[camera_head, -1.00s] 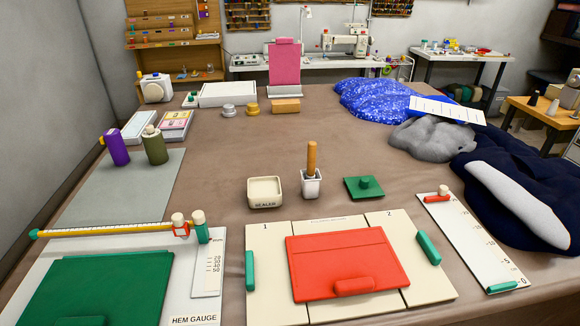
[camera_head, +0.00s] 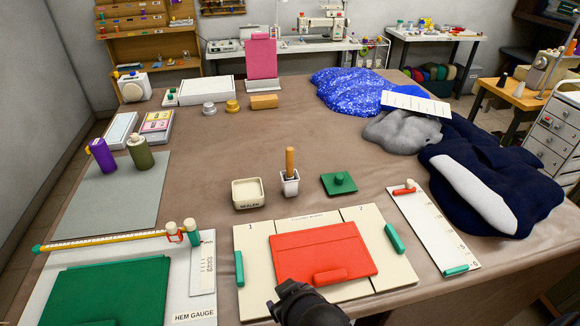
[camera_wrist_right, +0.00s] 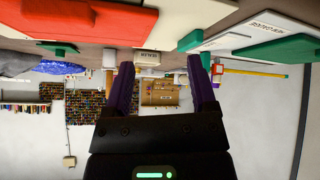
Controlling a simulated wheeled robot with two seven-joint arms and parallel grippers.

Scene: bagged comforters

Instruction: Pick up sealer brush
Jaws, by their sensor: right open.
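The sealer brush (camera_head: 290,160) stands upright with its wooden handle up in a small white holder (camera_head: 290,187) on the table. Its bristles are hidden inside the holder. Just left of it is a square cream tray marked SEALER (camera_head: 248,204). My right gripper (camera_wrist_right: 163,75) is open and empty in the upside-down right wrist view. The brush holder (camera_wrist_right: 108,58) and the sealer tray (camera_wrist_right: 150,58) show beyond its fingers there, well apart from them. In the head view a dark part of my right arm enters at the bottom, near the red panel. My left gripper is not in view.
A cream board (camera_head: 253,294) carrying a red panel (camera_head: 325,250) lies in front of the brush. A green block with a knob (camera_head: 339,183) is right of the holder. Fabric bundles (camera_head: 490,175) lie farther right.

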